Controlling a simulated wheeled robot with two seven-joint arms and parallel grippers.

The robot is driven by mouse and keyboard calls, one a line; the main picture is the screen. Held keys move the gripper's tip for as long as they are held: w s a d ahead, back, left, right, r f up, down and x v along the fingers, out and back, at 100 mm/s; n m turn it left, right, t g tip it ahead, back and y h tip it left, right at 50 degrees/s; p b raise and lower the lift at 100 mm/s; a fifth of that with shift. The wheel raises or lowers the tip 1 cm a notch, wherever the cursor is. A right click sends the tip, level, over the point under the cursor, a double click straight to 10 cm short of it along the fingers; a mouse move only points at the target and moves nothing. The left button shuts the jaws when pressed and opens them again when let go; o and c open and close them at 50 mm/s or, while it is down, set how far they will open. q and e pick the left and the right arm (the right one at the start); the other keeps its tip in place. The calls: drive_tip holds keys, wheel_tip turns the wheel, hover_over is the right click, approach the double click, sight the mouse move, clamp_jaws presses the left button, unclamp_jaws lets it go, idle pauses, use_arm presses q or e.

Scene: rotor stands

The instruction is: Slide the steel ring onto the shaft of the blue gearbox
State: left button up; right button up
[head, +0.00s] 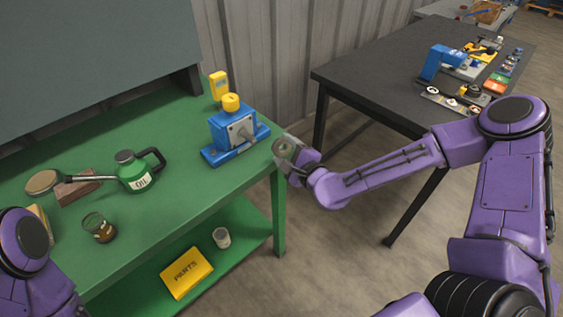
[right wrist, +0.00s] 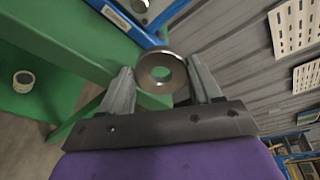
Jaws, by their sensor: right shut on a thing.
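The blue gearbox (head: 222,133) stands on the green bench near its right end, with a grey face plate, a short steel shaft (head: 243,132) pointing right and a yellow cap on top. My right gripper (head: 287,152) is just off the bench's right edge, to the right of the gearbox. The ring also shows in the head view (head: 284,147), apart from the shaft. Part of the gearbox (right wrist: 143,8) shows at the top of the wrist view. My left gripper is out of view.
A yellow parts box (head: 187,273) lies on the lower shelf. A dark table (head: 365,75) stands right.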

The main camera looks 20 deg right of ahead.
sight(254, 142)
drive_tip(key=s+a+r+n+t+y, duration=0.1)
drive_tip(key=s+a+n+y, duration=0.15)
drive_tip(key=s+y, duration=0.2)
drive_tip(key=shift+h, duration=0.25)
drive_tip(key=x, duration=0.5)
drive_tip(key=shift+a+r+b, duration=0.1)
drive_tip(key=shift+a+b, duration=0.3)
drive_tip(key=shift+s+a+r, duration=0.1)
drive_tip(key=shift+a+r, duration=0.05)
drive_tip(key=shift+r, duration=0.05)
drive_tip(key=shift+w+a+b, duration=0.2)
drive_tip(key=shift+w+b, duration=0.1)
drive_tip(key=shift+w, duration=0.15)
drive_tip(key=shift+w, duration=0.15)
idle(0.5)
drive_tip(key=shift+w+a, duration=0.15)
drive_tip(key=shift+w, duration=0.2)
drive_tip(key=shift+w+a+b, duration=0.1)
drive_tip(key=shift+w+b, duration=0.2)
drive_tip(key=shift+w, duration=0.05)
idle(0.3)
